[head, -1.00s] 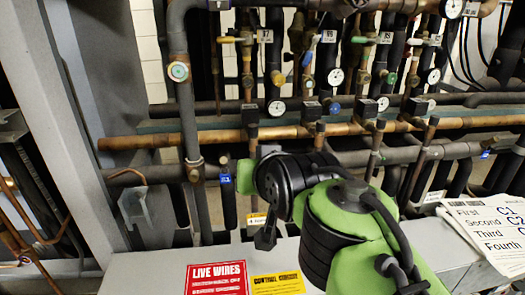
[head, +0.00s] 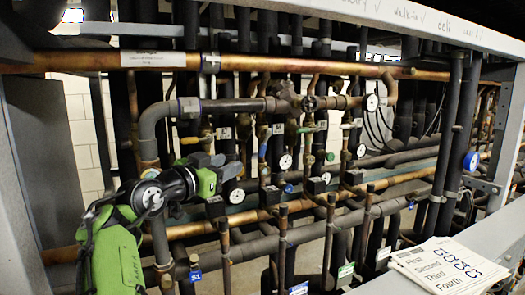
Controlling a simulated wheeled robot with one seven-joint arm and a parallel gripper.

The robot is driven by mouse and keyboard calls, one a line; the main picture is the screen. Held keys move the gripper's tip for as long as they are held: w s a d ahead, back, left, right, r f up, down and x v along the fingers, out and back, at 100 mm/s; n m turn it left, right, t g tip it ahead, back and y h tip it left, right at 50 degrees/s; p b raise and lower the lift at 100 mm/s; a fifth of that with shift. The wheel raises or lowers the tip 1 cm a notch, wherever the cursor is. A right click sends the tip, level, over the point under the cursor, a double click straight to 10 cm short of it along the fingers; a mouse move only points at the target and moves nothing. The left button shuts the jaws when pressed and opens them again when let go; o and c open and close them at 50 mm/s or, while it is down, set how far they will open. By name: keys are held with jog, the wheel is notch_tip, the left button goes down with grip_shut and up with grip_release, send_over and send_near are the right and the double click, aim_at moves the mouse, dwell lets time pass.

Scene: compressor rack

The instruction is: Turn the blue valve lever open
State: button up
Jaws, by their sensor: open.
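A small blue valve lever (head: 263,150) sits tilted on one of the vertical pipes, just left of the picture's middle. My gripper (head: 229,166) is at the end of my green and black arm at the left and points right toward the valves. It is open, with nothing visible between its jaws, and its fingers are small and dark against the pipes. It appears left of the blue lever and a little lower; I cannot tell the gap in depth. The gripper hides part of the pipes behind it.
Green valve levers (head: 190,140) stand on nearby pipes. A thick copper pipe (head: 130,62) crosses above. A paper list (head: 448,266) lies at lower right. Dense pipes leave little free room.

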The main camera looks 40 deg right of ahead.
aim_at(261, 152)
jog(key=p+x, duration=0.4)
jog(key=x, duration=1)
jog(key=shift+s, duration=0.1)
jog(key=shift+d+p, duration=0.3)
jog(key=shift+d, duration=0.15)
jog(key=shift+a+f, duration=0.1)
grip_shut()
